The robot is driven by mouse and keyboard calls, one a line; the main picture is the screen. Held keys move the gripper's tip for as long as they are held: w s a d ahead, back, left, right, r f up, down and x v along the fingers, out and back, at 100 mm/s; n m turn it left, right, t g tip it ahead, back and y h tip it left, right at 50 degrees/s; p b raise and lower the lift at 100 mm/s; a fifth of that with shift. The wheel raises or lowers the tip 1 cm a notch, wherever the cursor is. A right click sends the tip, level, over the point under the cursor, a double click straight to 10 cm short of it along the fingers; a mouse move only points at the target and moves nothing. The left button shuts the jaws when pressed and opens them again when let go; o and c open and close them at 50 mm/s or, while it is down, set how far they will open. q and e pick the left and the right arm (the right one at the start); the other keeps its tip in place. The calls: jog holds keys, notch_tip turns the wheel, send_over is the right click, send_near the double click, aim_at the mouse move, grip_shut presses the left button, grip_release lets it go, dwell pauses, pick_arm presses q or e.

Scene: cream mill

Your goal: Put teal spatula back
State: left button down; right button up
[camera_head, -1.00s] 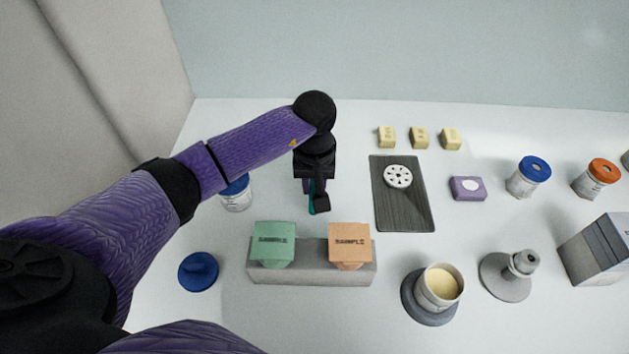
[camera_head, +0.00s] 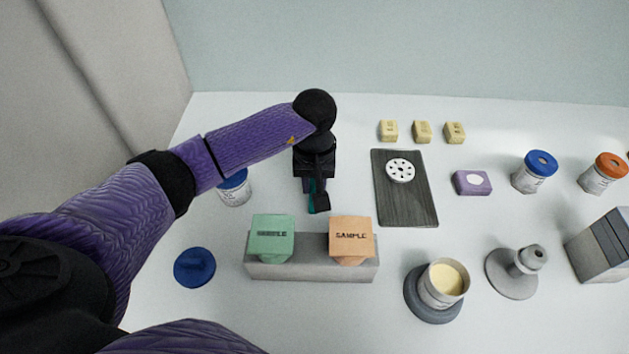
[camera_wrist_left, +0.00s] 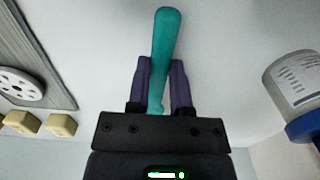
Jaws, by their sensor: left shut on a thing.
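The teal spatula (camera_wrist_left: 164,45) is held between the two purple fingers of my left gripper (camera_wrist_left: 160,85) in the left wrist view. In the head view my left gripper (camera_head: 317,200) points down behind the sample block, and only a sliver of teal shows beside its dark fingers. A grey block (camera_head: 312,270) with a green "SAMPLE" piece (camera_head: 271,238) and an orange "SAMPLE" piece (camera_head: 351,240) stands nearer to me than the gripper. Most of the spatula is hidden in the head view. My right gripper is not in view.
A dark board (camera_head: 405,205) lies right. A cup of cream (camera_head: 441,284) and a grey stand (camera_head: 512,272) are at front right.

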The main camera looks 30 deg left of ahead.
pick_arm(q)
jog(key=shift+c, duration=2.2)
grip_release()
jog(key=shift+r, duration=0.1)
notch_tip(320, 180, up, 10)
jog(key=p, duration=0.1)
jog(key=shift+p, duration=0.3)
